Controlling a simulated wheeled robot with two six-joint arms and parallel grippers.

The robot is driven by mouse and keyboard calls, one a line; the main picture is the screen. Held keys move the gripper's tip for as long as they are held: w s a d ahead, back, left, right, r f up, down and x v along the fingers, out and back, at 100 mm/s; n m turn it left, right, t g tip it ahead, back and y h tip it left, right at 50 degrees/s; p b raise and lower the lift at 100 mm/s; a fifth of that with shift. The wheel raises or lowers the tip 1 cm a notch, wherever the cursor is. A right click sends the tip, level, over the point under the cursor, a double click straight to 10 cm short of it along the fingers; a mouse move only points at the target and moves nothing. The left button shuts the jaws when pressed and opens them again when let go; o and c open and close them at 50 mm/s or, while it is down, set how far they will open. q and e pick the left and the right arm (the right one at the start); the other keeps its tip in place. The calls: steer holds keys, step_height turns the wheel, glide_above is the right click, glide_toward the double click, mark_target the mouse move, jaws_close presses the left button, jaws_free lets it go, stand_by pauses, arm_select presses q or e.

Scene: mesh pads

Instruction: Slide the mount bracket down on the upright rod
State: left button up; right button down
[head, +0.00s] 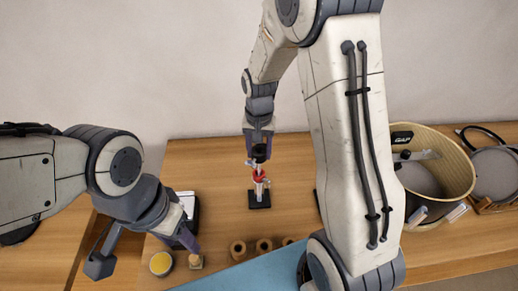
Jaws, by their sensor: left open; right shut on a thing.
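The upright rod (259,190) stands on a black square base (260,203) in the middle of the table. A red piece (258,178) sits around the rod at mid-height. My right gripper (259,152) points straight down over the rod and is shut on a dark piece (259,156) at the rod's upper end. This dark piece seems to be the mount bracket, but it is small and partly hidden by the fingers. My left gripper (188,246) is open at the lower left, away from the rod, just above a small wooden piece (196,262).
A yellow-topped round jar (161,264) and several small wooden cylinders (238,250) stand near the front, beside a blue mat (240,275). A drum (455,165) and a round grey pad (495,175) are at the right. My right arm hides part of the table. Table left of the rod is clear.

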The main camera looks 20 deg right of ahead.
mark_target(259, 167)
steer(key=shift+f+b, duration=2.3)
steer(key=shift+f, duration=1.3)
steer(key=shift+c, duration=1)
jaws_free()
step_height(259, 167, up, 10)
steer(key=shift+r+b, duration=0.25)
steer(key=shift+b, duration=0.6)
steer(key=shift+f, duration=0.1)
